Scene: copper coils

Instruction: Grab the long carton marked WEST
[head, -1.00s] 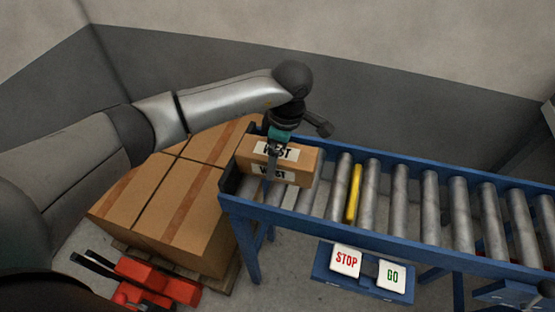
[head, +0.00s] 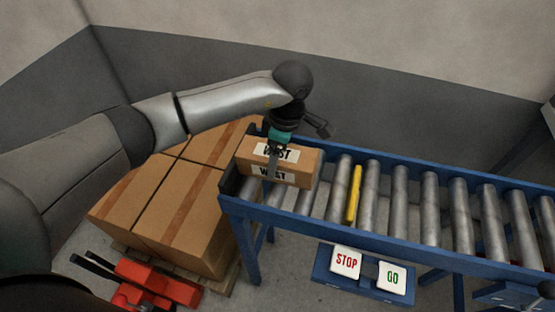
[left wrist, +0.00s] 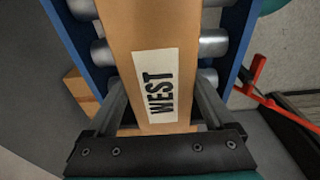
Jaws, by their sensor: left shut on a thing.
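The long carton marked WEST (head: 304,161) lies across the rollers at the left end of the conveyor. Its white label also shows in the left wrist view (left wrist: 156,86). My left gripper (head: 272,165) is above it with the fingers pointing down. In the left wrist view the two fingers (left wrist: 160,112) stand on either side of the carton, and the gripper is shut on it. The fingers cover part of the label in the head view. My right gripper is not in view.
The blue-framed roller conveyor (head: 420,238) runs to the right, with a yellow roller (head: 354,194) and otherwise bare rollers. Large cartons (head: 185,215) on a pallet stand to its left, beside a red pallet jack (head: 160,283). STOP (head: 345,262) and GO (head: 391,278) buttons sit in front.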

